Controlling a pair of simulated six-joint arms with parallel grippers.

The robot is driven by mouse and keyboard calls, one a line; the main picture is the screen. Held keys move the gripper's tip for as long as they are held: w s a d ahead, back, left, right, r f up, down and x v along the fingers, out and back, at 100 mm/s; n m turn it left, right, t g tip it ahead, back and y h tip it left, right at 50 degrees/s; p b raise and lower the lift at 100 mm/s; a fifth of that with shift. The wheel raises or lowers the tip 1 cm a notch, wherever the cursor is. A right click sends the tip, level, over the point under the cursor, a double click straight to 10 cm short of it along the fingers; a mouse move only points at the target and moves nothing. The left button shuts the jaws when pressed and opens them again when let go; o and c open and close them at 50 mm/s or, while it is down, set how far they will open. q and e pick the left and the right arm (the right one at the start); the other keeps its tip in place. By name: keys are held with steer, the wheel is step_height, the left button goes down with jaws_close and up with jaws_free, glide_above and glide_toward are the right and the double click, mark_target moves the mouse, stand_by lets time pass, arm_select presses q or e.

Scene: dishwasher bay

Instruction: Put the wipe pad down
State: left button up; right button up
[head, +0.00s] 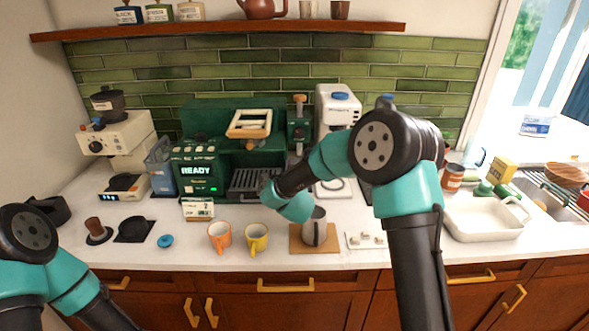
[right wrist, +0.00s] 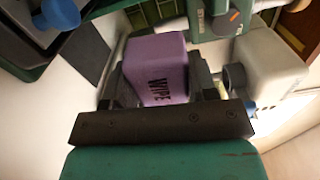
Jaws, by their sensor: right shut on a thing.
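The wipe pad (right wrist: 158,70) is a purple block marked WIPE in the right wrist view. My right gripper (right wrist: 163,82) is shut on it, with one dark finger on each side. In the head view my right arm reaches left to the front of the green coffee machine (head: 196,168), by its dark drip grille (head: 246,180). The pad cannot be made out there, and the wrist mostly hides the fingers. My left arm is at the lower left, and its gripper is out of the picture.
Below my right wrist, a metal jug (head: 316,232) stands on a wooden board (head: 298,249). An orange cup (head: 220,238) and a yellow cup (head: 257,240) stand to its left. A white tray (head: 480,226) is at the right. The counter's front strip has bare room.

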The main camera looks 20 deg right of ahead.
steer(key=shift+s, duration=0.1)
stand_by(0.5)
steer(key=s+r+n+y, duration=0.1)
steer(key=s+r+y, duration=0.1)
steer(key=s, duration=0.7)
steer(key=s+r+n+y, duration=0.1)
steer(key=s+r+y, duration=0.1)
steer(key=s, duration=0.7)
steer(key=shift+a+r+n+t, duration=0.3)
steer(key=shift+a+r+n, duration=0.05)
steer(key=shift+r+n, duration=0.1)
